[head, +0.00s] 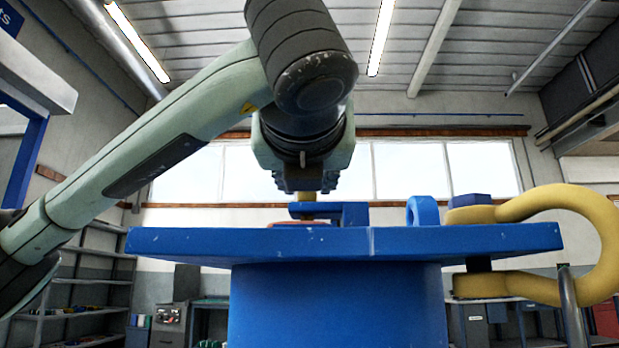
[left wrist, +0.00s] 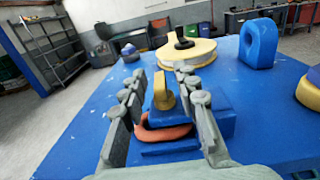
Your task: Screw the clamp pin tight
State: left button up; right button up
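The clamp pin (left wrist: 163,92) has a yellow rounded head that stands up from a blue clamp (left wrist: 215,118) on the blue table plate. In the head view the pin (head: 305,197) shows small, just under my left gripper (head: 305,186). In the left wrist view the fingers of my left gripper (left wrist: 160,78) stand apart, one on each side of the yellow head. Gaps show between the fingers and the head. An orange-red ring (left wrist: 165,134) lies at the pin's foot, partly hidden by the fingers. The pin's lower part is hidden. My right gripper is in neither view.
The blue table plate (head: 180,241) rests on a thick blue pedestal (head: 335,300). A blue lug (head: 422,210) stands on it, and a large yellow shackle (head: 590,215) hangs at its right edge. A yellow disc (left wrist: 200,55) lies beyond the clamp.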

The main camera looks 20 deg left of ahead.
pick_arm(q)
grip_shut()
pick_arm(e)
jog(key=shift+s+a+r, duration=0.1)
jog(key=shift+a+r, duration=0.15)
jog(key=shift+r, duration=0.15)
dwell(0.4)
